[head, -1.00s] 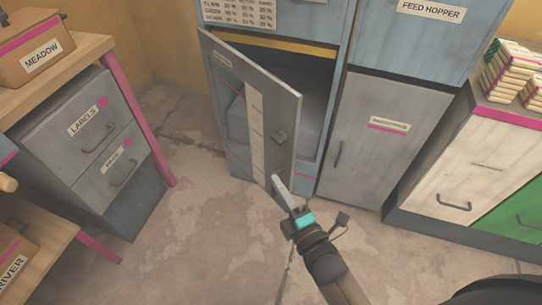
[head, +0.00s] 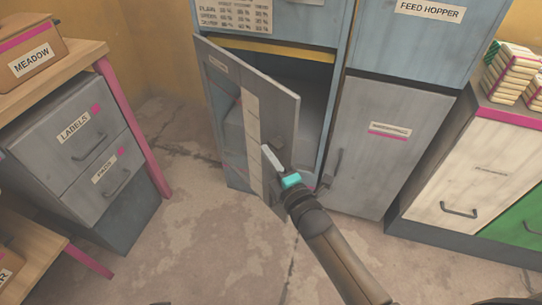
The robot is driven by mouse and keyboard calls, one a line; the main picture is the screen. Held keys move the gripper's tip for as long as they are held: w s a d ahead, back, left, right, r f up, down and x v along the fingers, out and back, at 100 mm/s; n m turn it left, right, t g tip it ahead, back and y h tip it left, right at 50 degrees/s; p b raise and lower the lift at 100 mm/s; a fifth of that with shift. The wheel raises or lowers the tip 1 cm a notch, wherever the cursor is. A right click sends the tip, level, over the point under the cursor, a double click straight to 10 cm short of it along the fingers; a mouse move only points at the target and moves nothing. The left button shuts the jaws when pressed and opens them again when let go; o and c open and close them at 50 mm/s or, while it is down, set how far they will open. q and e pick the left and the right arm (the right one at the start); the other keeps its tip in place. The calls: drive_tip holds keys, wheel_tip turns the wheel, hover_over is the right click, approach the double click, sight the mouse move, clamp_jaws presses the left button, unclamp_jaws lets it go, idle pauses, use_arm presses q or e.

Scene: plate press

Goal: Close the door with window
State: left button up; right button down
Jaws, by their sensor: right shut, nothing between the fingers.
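The grey door (head: 225,100) stands partly open on the blue-grey cabinet, hinged on its left side, its free right edge swung out towards me. A pale upright strip (head: 252,118), which looks like its window, runs down its face. My right gripper (head: 268,156) is shut and empty, in front of the door's lower right part and overlapping it in the head view. I cannot tell whether it touches the door. It hides the door's knob area. My left gripper is not in view.
The dark cabinet opening (head: 310,85) shows behind the door. A closed grey door (head: 385,140) is to its right. A grey drawer unit (head: 75,150) under a wooden bench stands at left. The floor (head: 190,240) between is clear.

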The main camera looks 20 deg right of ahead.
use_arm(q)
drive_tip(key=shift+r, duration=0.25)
use_arm(e)
drive_tip(key=shift+w+d, duration=0.15)
drive_tip(key=shift+d, duration=0.2)
drive_tip(key=shift+d, duration=0.2)
